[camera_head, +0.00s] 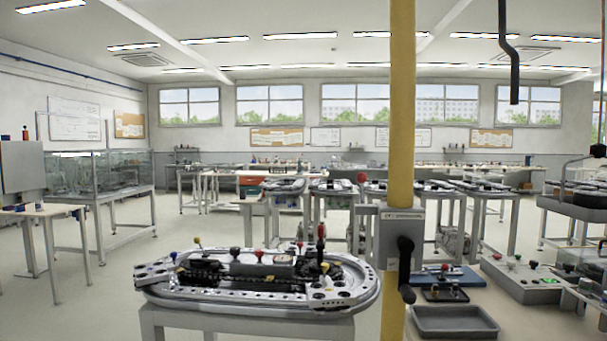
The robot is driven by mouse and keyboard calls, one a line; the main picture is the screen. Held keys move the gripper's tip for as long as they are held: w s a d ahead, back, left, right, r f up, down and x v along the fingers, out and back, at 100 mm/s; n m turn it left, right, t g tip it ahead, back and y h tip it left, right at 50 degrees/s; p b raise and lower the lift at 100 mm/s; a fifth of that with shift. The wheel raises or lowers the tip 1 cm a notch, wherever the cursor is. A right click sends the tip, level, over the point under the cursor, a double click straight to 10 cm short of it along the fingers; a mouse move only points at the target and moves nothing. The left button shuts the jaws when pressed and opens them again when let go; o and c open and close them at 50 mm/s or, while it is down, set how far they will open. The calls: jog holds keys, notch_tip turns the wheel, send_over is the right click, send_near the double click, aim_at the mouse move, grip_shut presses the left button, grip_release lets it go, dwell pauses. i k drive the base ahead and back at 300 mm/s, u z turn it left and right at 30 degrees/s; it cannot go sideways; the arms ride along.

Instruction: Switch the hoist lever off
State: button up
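A yellow post (401,100) stands upright in the near right of the head view. A grey box (403,228) with a small label is mounted on it. A red ball knob (361,178) shows at the box's upper left, on what looks like a thin upright stem; this may be the hoist lever. A black crank-like handle (405,262) hangs downward on the front of the box. I cannot tell for sure which of the two is the hoist lever. No on or off marking is readable. My gripper is not in view.
A ring track (255,299) with coloured knobs stands on a table left of the post. Right of the post are a grey tray (455,320), a blue board (445,278) and a grey control box (522,278). A black bent pipe (509,60) hangs above. Open floor lies at left.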

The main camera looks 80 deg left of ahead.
aim_at(362, 178)
jog(key=u, duration=1.85)
jog(key=k, duration=0.25)
jog(key=u, duration=0.7)
